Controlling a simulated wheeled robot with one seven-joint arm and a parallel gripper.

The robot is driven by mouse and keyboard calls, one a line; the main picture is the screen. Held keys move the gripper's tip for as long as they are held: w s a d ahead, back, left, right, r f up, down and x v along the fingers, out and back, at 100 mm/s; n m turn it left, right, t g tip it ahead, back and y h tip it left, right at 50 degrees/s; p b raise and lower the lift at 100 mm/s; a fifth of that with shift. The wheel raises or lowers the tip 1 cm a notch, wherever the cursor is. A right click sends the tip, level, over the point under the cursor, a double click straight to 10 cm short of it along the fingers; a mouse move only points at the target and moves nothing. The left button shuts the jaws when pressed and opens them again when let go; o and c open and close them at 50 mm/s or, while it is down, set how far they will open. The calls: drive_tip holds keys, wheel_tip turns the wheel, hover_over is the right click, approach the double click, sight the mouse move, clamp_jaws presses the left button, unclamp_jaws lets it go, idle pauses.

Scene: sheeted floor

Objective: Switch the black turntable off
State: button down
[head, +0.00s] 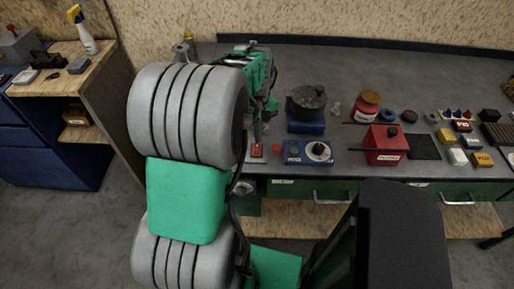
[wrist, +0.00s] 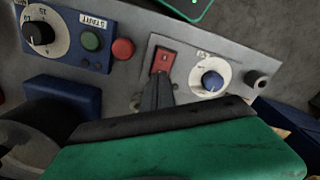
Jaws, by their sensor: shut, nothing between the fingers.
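A black round piece on a blue base, which looks like the black turntable (head: 307,98), stands on the bench; part of its blue base shows in the wrist view (wrist: 62,94). A red rocker switch (wrist: 163,59) sits on a grey plate, and it also shows in the head view (head: 257,150). My gripper (wrist: 159,78) is shut and empty, its fingertips at the near end of the red switch. I cannot tell whether they touch it. In the head view my arm mostly hides the gripper.
Beside the switch are a blue control box (head: 307,153) with a dial, a green button and a round red button (wrist: 123,48), and a white dial with a blue knob (wrist: 212,81). A red box (head: 385,145) stands to the right. Drawers lie below the bench edge.

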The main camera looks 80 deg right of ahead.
sight(257, 146)
drive_tip(key=shift+f+b, duration=0.75)
drive_tip(key=shift+f, duration=0.5)
idle(1.0)
drive_tip(key=shift+a, duration=0.1)
drive_tip(key=shift+r+p, duration=2.6)
drive_tip(key=shift+r, duration=0.95)
